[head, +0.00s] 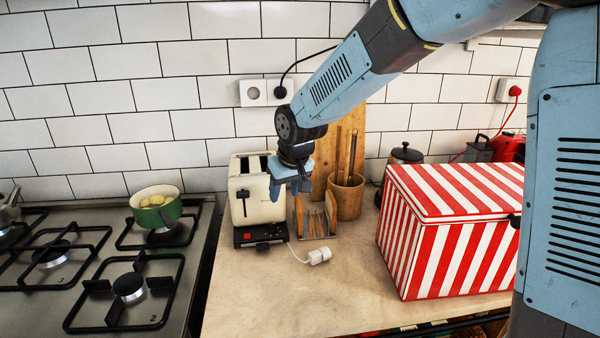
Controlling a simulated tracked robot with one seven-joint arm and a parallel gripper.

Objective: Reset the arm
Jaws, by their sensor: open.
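My arm reaches in from the upper right in the head view and bends down at its wrist. My gripper (291,188) is blue and points downward over the counter, in front of the cream toaster (246,200) and a little to its right in the picture. The jaws are open, and I see nothing held between them. The gripper hides part of the toaster's right side.
A red-and-white striped box (450,235) stands at the right on the counter (270,305). A wooden utensil pot (346,198) and a wooden rack (316,218) are near the gripper. A green pot (156,208) sits on the gas hob (90,250). The front counter is clear.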

